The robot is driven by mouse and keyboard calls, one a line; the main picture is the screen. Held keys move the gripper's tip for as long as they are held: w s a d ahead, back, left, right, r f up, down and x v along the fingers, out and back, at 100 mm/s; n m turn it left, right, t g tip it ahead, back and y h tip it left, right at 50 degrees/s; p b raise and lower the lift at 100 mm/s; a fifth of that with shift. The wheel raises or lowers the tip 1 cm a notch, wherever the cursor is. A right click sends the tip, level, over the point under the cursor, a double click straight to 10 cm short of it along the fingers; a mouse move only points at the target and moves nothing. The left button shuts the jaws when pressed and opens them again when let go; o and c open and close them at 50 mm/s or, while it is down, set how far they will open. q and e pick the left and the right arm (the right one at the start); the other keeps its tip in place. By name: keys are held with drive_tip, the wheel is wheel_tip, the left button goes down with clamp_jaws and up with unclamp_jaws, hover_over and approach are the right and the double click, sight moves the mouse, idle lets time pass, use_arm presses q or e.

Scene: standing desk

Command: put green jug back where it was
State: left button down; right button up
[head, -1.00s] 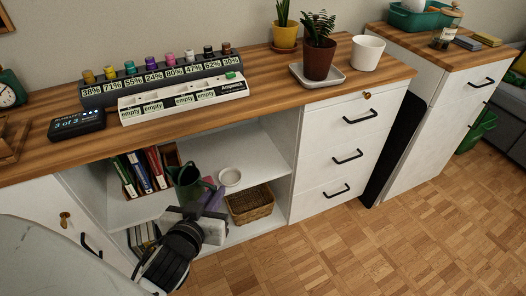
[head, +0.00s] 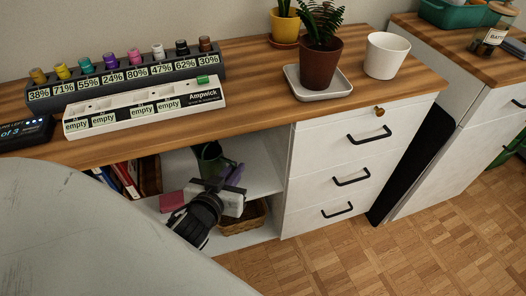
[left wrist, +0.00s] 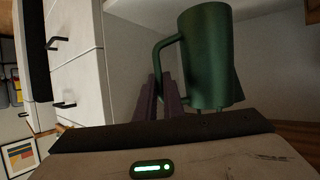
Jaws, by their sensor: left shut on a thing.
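The green jug (head: 211,163) is in the open shelf bay under the wooden counter, partly hidden by the counter edge and my gripper. In the left wrist view the jug (left wrist: 208,58) is large, with its handle on the left. My left gripper (head: 236,174) reaches into the bay from the front. Its purple fingers (left wrist: 164,95) are shut on the jug's handle. Whether the jug touches the shelf is hidden. My right gripper is in neither view.
Books (head: 125,178) stand at the bay's left. A wicker basket (head: 246,217) sits low in the bay, and a pink item (head: 172,201) lies left of my gripper. White drawers (head: 350,165) bound the bay on the right. A potted plant (head: 320,60) and white pot (head: 386,55) stand on the counter.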

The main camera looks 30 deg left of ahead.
use_arm(q)
drive_tip(key=w+b, duration=0.2)
drive_tip(key=w, duration=1.2)
wheel_tip(320, 180, down, 7)
drive_tip(key=b, duration=0.2)
drive_tip(key=shift+w+a, duration=0.2)
drive_tip(key=shift+w, duration=0.1)
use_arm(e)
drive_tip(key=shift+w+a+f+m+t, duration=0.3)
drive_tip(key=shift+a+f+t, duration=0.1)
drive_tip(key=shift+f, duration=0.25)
use_arm(q)
drive_tip(key=shift+b, duration=0.3)
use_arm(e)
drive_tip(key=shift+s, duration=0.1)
use_arm(q)
drive_tip(key=shift+f, duration=0.15)
drive_tip(key=c, duration=2.2)
unclamp_jaws()
drive_tip(key=shift+o, duration=0.2)
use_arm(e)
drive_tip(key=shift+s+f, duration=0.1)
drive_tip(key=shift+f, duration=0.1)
